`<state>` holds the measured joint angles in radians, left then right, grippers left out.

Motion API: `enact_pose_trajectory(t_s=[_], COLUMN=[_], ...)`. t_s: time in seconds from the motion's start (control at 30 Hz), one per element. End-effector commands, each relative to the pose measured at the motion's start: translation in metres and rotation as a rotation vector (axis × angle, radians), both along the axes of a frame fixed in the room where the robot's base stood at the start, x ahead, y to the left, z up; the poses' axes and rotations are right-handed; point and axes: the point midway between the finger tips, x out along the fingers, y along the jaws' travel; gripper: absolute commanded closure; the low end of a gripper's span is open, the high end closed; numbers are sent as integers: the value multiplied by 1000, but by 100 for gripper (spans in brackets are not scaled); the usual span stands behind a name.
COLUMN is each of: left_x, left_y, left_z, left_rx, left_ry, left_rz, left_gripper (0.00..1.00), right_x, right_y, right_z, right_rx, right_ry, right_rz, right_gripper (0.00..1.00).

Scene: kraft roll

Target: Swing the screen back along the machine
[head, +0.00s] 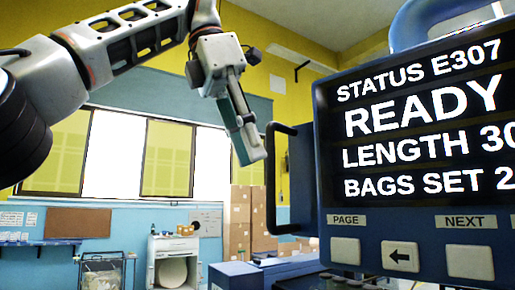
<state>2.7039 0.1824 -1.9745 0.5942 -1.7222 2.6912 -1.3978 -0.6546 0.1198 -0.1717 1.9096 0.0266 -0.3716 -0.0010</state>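The screen (418,125) is a dark panel in a blue housing, large and close on the right. It reads "STATUS E307 READY", with length and bag lines cut off by the frame edge. A black bracket handle (271,180) sticks out from its left side. My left gripper (250,154) hangs with its fingers pointing down, just left of the handle's upper part. I see a narrow gap between fingertips and handle in the picture; depth is unclear. The fingers are seen nearly side-on, so their opening does not show. Nothing visible is held. My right gripper is out of view.
Grey buttons (400,256) sit under the screen, and a blue curved tube (425,22) rises above it. Cardboard boxes (240,222), a blue bench (240,273), a white cabinet (172,258) and a cart (101,270) stand farther back. The air left of the handle is open.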

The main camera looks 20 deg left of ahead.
Motion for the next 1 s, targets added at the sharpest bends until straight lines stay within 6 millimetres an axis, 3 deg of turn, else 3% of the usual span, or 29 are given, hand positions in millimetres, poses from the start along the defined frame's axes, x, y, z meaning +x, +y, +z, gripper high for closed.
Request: enact_pose_trajectory(t_s=[0.5, 0.97, 1.0], left_x=[-53, -63, -63], left_y=[67, 79, 79], left_z=[0, 0, 0], left_rx=[0, 1, 1], left_ry=[-1, 0, 0], left_rz=[0, -1, -1], left_gripper=[72, 72, 78], right_x=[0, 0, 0], right_y=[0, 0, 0], right_z=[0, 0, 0], right_rx=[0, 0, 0], right_ry=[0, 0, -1], right_rz=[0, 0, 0], right_gripper=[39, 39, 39])
